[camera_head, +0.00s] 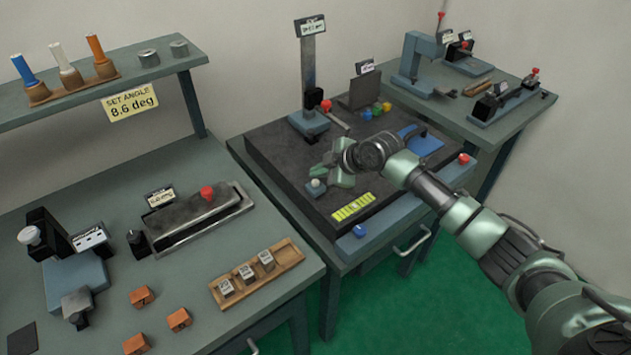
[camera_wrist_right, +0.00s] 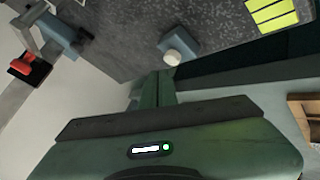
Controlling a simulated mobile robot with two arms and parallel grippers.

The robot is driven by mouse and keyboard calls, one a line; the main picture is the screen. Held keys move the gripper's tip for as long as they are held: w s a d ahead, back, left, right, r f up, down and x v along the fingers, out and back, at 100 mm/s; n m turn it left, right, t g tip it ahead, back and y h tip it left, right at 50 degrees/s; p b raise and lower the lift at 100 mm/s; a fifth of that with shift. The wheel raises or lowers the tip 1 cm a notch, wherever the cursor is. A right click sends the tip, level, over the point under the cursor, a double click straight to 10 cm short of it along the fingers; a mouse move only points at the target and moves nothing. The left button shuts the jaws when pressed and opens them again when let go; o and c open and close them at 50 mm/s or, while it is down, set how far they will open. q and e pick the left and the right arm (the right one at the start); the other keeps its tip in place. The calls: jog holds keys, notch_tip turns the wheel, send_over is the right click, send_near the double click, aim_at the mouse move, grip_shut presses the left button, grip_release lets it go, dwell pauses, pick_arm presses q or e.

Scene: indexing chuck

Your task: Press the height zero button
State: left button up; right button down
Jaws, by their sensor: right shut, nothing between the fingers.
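The height zero button appears to be the white round button (camera_head: 316,183) on a small blue-grey block on the dark granite plate (camera_head: 272,160); no label on it is readable. In the right wrist view the white button (camera_wrist_right: 173,58) stands just beyond the fingertips. My right gripper (camera_head: 328,170) is shut and empty, reaching in from the right, low over the plate and close to the button. In the wrist view its closed fingers (camera_wrist_right: 158,82) point toward the button, with a small gap seen between them. My left gripper is not in view.
A height gauge (camera_head: 308,75) with a red knob stands behind my gripper. A yellow-green strip (camera_head: 353,207) lies in front on the plate. A blue knob (camera_head: 360,230) and a red knob (camera_head: 463,158) are on the table's front edge. A blue pad (camera_head: 426,146) lies right.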

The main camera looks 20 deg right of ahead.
jog(key=shift+f, duration=0.15)
jog(key=shift+f, duration=0.3)
jog(key=shift+f+b, duration=0.5)
jog(key=shift+f, duration=0.05)
dwell(0.6)
jog(key=shift+r, duration=0.1)
jog(key=shift+r+p, duration=0.8)
jog(key=shift+r, duration=0.05)
notch_tip(320, 180, up, 5)
jog(key=p, duration=0.4)
dwell(0.5)
